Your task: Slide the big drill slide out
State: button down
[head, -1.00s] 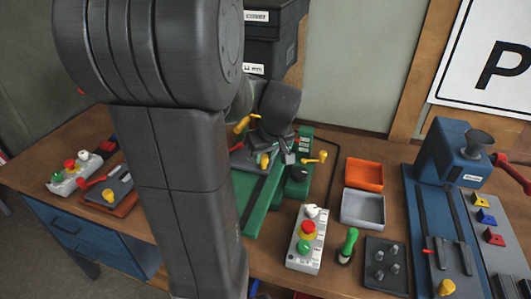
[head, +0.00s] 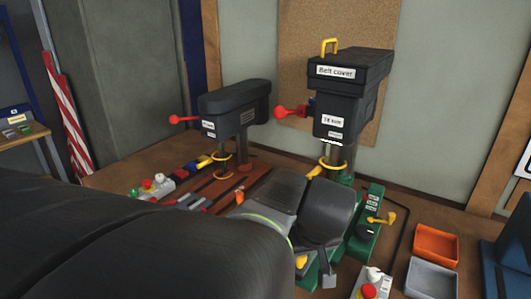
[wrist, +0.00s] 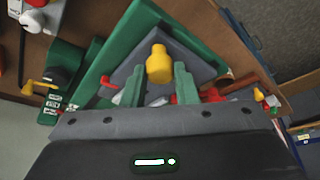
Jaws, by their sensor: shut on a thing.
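The big drill (head: 345,95) stands at the back, dark with a "Belt cover" label and a green base. In the wrist view, its slide is a grey plate (wrist: 192,62) on the green base (wrist: 128,40), with an upright yellow knob (wrist: 160,64). My gripper (wrist: 159,82) is shut on this knob, one green finger on each side. In the head view, the gripper body (head: 325,210) is over the front of the base. My arm and gripper hide most of the slide there.
A smaller drill (head: 235,105) with a red handle stands left of the big drill. A control box (head: 372,285), an orange tray (head: 436,244) and a grey tray (head: 431,278) are to the right. A yellow lever (head: 382,219) sticks out near the base.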

jog(key=shift+s, duration=0.1)
dwell(0.3)
jog(key=c, duration=1.1)
grip_release()
jog(key=shift+s+a, duration=0.15)
jog(key=v, duration=1.3)
jog(key=shift+r, duration=0.45)
jog(key=shift+f, duration=0.1)
jog(key=x, duration=1.3)
jog(key=shift+f, duration=0.35)
jog(key=shift+w, duration=0.25)
jog(key=shift+s, duration=0.1)
